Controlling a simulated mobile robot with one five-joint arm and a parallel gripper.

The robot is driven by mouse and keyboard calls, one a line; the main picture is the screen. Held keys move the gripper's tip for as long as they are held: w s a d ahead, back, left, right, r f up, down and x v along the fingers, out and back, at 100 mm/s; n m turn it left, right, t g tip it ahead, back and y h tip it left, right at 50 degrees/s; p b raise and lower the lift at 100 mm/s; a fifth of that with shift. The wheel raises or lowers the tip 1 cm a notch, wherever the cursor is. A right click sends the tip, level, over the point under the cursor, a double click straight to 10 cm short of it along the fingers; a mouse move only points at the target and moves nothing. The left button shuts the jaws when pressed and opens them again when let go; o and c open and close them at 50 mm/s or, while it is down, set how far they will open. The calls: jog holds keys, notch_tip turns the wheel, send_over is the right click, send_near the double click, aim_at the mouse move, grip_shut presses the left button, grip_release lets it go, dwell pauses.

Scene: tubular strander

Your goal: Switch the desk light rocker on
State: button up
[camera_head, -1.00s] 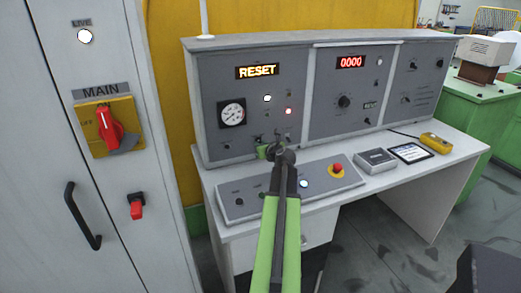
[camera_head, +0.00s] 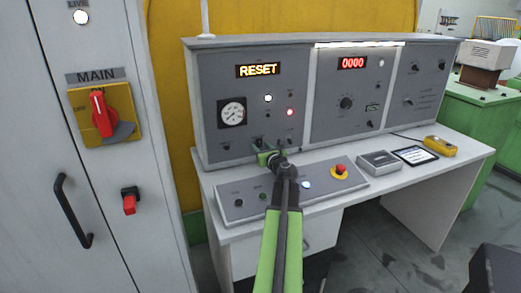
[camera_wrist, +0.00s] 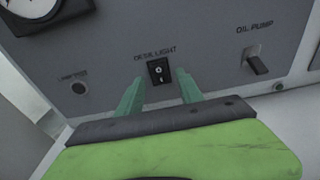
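The desk light rocker (camera_wrist: 158,72) is a small black switch with white marks, under the label DESK LIGHT in the wrist view. I cannot tell which half is pressed in. My gripper (camera_wrist: 160,94) has its two green fingers apart, one on each side just below the rocker, with nothing between them. Whether they touch the panel is unclear. In the head view my gripper (camera_head: 266,155) is at the lower edge of the console's left panel (camera_head: 215,90), and the rocker is too small to make out there. A bright strip light (camera_head: 360,44) glows along the console's top edge.
The OIL PUMP toggle (camera_wrist: 257,65) is right of the rocker, and a dark round button (camera_wrist: 78,86) is left. Below are a sloped button panel (camera_head: 235,208) and a red emergency stop (camera_head: 340,169). A grey cabinet with a red MAIN switch (camera_head: 98,115) stands left.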

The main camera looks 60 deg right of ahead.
aim_at(258, 135)
jog(key=shift+r, duration=0.15)
notch_tip(258, 135, up, 4)
jog(key=p, duration=0.4)
jog(key=shift+r+p, duration=0.2)
jog(key=shift+p, duration=0.15)
jog(key=s+r+p, duration=0.6)
jog(key=s, duration=0.5)
jog(key=shift+s+d+r, duration=0.2)
jog(key=shift+s+d, duration=0.15)
jog(key=shift+d, duration=0.1)
